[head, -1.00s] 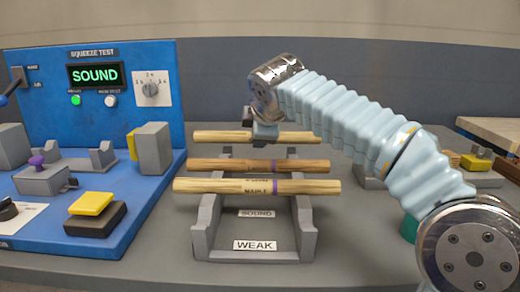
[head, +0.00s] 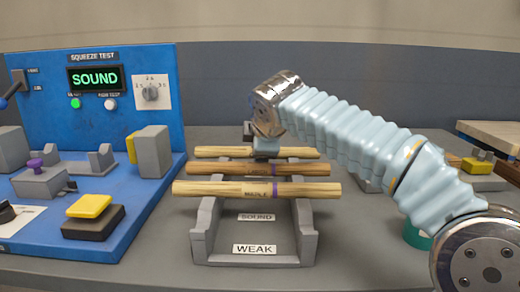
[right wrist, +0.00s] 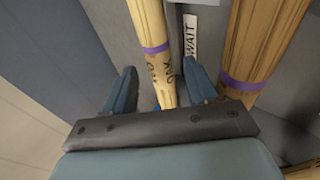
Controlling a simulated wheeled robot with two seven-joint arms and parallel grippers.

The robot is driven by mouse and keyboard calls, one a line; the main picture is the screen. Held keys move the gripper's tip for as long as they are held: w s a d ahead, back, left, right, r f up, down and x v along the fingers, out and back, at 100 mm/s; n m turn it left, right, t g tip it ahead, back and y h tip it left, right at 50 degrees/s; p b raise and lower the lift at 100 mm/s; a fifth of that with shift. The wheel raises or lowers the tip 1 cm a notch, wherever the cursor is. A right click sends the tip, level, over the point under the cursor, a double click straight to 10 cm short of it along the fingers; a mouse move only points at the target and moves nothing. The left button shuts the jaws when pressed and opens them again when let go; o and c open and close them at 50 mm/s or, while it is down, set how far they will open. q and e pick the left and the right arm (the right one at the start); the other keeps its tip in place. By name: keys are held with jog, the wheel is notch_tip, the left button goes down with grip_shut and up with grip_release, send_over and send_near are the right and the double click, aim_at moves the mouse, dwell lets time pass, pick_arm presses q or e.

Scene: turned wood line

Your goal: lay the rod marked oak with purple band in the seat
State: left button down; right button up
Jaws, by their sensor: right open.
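The light rod marked oak with a purple band (right wrist: 150,30) lies between the parted fingers of my open right gripper (right wrist: 160,88). In the head view this rod (head: 220,152) is the rearmost of three rods on the grey rack (head: 204,232), and my right gripper (head: 266,150) is over its middle. A WAIT label (right wrist: 190,35) is beside it in the right wrist view. The rod's seating below is hidden. A blue squeeze tester (head: 130,130) with grey supports (head: 101,160) stands at left; its display reads SOUND. My left gripper is out of view.
A browner rod (head: 220,167) and a front rod marked maple (head: 220,189) lie across the rack, both with purple bands. SOUND (head: 256,217) and WEAK (head: 255,249) labels sit in the rack's front part. A wooden board (head: 495,132) is at far right.

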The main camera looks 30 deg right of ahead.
jog(key=p+v, duration=0.1)
jog(key=v, duration=1)
